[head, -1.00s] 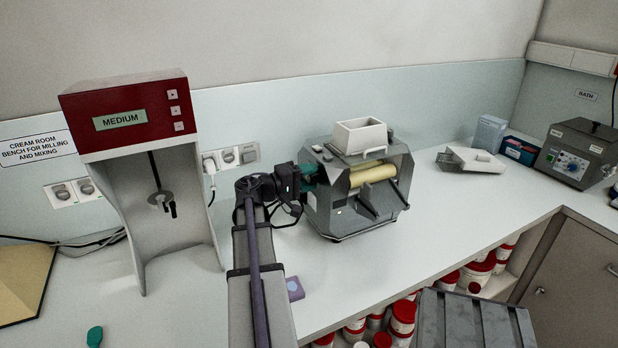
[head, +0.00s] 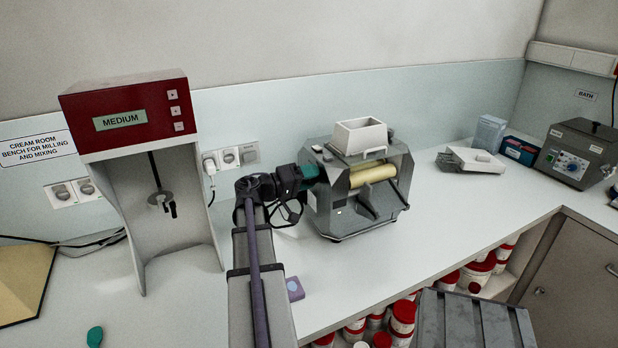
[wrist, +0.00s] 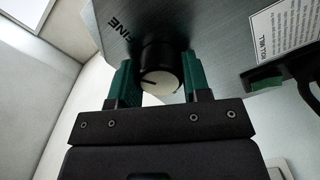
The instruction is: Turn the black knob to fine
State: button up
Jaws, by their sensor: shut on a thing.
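The black knob (wrist: 161,57) with a pale end face sits on the metal side plate of the mill, between my gripper's green fingers in the wrist view. My gripper (wrist: 160,80) is shut on it. A dark line on the knob's pale face is only partly clear, so its exact setting is hard to tell. The word FINE is printed on the plate to the upper left of the knob. In the head view the grey mill (head: 358,190) stands on the bench, and my gripper (head: 311,172) reaches its left side; the knob is hidden there.
A white hopper (head: 360,136) tops the mill. A red-headed mixer (head: 128,115) showing MEDIUM stands at left. A grey bath unit (head: 575,153) is at far right. The bench is clear in front of the mill.

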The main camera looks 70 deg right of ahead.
jog(key=o, duration=0.9)
jog(key=shift+w, duration=0.1)
jog(key=v, duration=1)
jog(key=shift+w+a, duration=0.2)
jog(key=shift+a, duration=0.05)
